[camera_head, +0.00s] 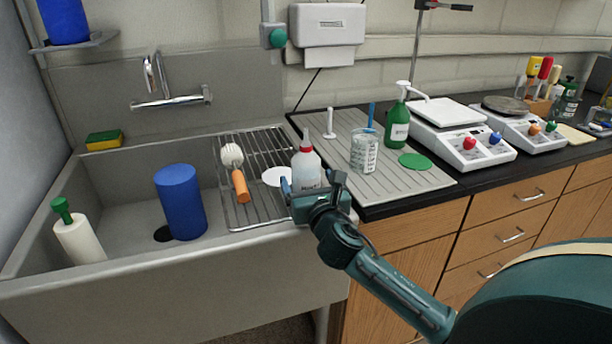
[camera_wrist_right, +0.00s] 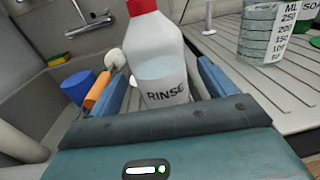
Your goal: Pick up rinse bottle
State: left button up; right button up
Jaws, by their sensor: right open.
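The rinse bottle (camera_head: 306,166) is white and translucent with a red collar and a pale pointed tip. It stands upright at the right end of the wire rack over the sink. In the right wrist view the bottle (camera_wrist_right: 162,70) shows the word RINSE and stands between the two blue fingers. My right gripper (camera_head: 312,186) is open around the lower part of the bottle, with a gap visible at the right finger. Whether the left finger touches it is unclear. The bottle's base is hidden behind my gripper. My left gripper is not in view.
A brush with an orange handle (camera_head: 240,186) and a white dish (camera_head: 277,176) lie on the wire rack (camera_head: 254,214). A glass beaker (camera_head: 364,152) and a green soap bottle (camera_head: 397,126) stand on the drainboard to the right. A blue cylinder (camera_head: 181,203) stands in the sink.

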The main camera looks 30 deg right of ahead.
jog(key=shift+x, duration=1.15)
jog(key=c, duration=1.2)
